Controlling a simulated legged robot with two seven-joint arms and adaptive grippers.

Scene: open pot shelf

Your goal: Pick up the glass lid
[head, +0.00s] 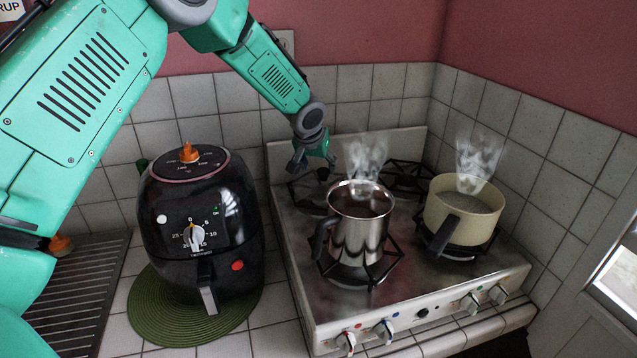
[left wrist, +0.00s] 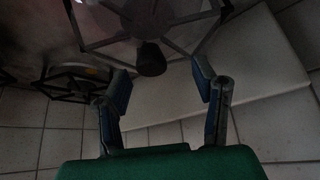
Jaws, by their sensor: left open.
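A dark knob (left wrist: 151,60), which looks like the handle of the glass lid, shows in the left wrist view in front of a stove grate. The lid's clear glass is hard to make out there. In the head view a small dark knob (head: 322,174) stands over the back left burner, just below my left gripper (head: 314,163). My left gripper is open and empty, pointing down. In the left wrist view its two fingers (left wrist: 161,88) are apart, with the knob beyond and between them, not touching. My right gripper is not in view.
A steaming steel pot (head: 358,222) stands on the front left burner, close to my gripper. A steaming cream saucepan (head: 463,212) stands to the right. A black air fryer (head: 200,225) on a green mat (head: 150,308) stands left of the stove (head: 320,302). Tiled walls close the back and right.

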